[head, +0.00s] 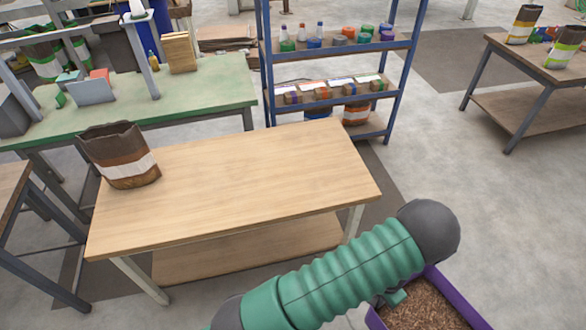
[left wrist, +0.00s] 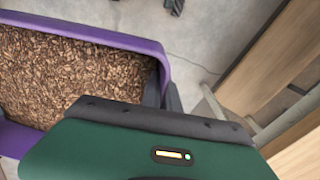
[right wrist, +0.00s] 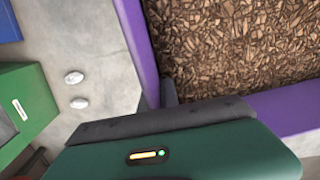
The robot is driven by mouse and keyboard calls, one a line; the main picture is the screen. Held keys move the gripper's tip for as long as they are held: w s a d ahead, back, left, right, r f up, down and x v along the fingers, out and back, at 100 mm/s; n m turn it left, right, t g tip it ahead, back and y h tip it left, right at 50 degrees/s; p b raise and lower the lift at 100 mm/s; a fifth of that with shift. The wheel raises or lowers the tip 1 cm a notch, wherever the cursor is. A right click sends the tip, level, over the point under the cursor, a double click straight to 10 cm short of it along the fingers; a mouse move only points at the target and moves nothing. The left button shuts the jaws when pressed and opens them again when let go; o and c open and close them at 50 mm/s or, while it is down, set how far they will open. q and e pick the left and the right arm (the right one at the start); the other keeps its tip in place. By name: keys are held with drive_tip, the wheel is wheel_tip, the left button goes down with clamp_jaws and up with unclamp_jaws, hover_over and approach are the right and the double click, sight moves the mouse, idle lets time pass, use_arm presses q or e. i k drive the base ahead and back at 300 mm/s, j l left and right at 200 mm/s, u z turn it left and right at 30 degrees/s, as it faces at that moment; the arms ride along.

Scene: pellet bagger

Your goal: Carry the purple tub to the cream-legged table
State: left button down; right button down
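The purple tub (head: 462,298) is full of brown pellets and shows partly at the lower right of the head view. In the left wrist view, my left gripper (left wrist: 163,90) is shut on the tub's wall (left wrist: 110,35). In the right wrist view, my right gripper (right wrist: 162,93) is shut on another part of the tub's wall (right wrist: 138,40). My green left arm hides part of the tub in the head view. The cream-legged table (head: 250,185) has a light wooden top and a lower shelf, left of the tub.
A brown sack (head: 122,155) stands at the table's far left corner; the rest of its top is clear. A green bench (head: 190,95) and a blue shelf rack (head: 335,50) stand behind. Another table (head: 530,60) is at right. A green box (right wrist: 25,105) shows in the right wrist view.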

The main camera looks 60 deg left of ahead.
sight(232, 174)
drive_tip(key=u, duration=1.4)
